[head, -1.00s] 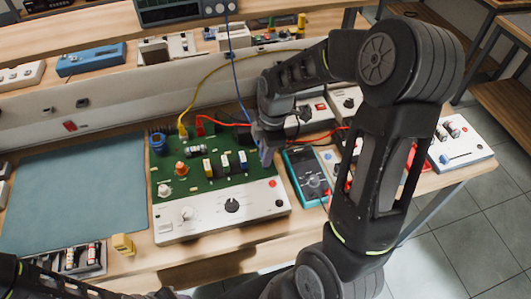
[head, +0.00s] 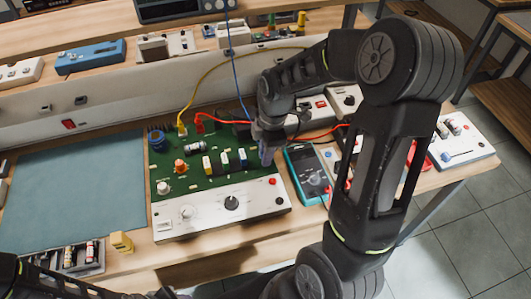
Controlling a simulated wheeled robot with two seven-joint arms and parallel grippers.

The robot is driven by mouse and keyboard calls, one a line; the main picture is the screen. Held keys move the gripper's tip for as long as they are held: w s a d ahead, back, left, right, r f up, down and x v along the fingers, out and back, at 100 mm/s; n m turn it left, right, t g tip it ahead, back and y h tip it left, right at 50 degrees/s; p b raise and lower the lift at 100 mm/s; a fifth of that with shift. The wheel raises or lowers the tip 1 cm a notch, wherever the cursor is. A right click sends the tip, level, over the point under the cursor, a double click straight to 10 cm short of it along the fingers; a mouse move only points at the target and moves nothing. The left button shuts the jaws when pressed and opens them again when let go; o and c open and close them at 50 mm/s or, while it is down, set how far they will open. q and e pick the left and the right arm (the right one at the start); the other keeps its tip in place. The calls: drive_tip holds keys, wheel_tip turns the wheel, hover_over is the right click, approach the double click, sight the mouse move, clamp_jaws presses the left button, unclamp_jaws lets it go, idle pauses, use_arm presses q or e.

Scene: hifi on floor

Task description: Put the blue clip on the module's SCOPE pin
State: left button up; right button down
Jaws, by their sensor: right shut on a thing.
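The module (head: 220,203) is a green circuit board with a white front panel with knobs, on the bench. My right gripper (head: 267,154) is shut at the board's right edge, fingers pointing down. It holds the blue clip, which is mostly hidden between the fingers; its blue lead (head: 239,75) runs up from there to the scope (head: 180,8) on the shelf. The SCOPE pin cannot be made out, and I cannot tell whether the clip touches the board. My left arm shows in part at the lower left; its gripper is not seen.
A yellow clip (head: 182,129) and a red clip (head: 199,122) stand at the module's back edge with their leads. A teal multimeter (head: 306,175) lies close to the right of the gripper. A blue-grey mat (head: 75,190) at left is clear. A parts tray (head: 78,262) is in front.

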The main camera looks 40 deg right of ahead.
drive_tip(key=c, duration=1.3)
unclamp_jaws()
drive_tip(key=shift+o, duration=0.2)
drive_tip(key=shift+s+d+r+b, duration=0.1)
drive_tip(key=shift+d+r+b, duration=0.05)
drive_tip(key=shift+r, duration=1.15)
drive_tip(key=shift+s+d+r+b, duration=0.1)
drive_tip(key=shift+r+b, duration=0.1)
drive_tip(key=shift+r, duration=1.1)
drive_tip(key=shift+d+r+b, duration=0.15)
drive_tip(key=shift+r, duration=1.15)
drive_tip(key=shift+f, duration=0.1)
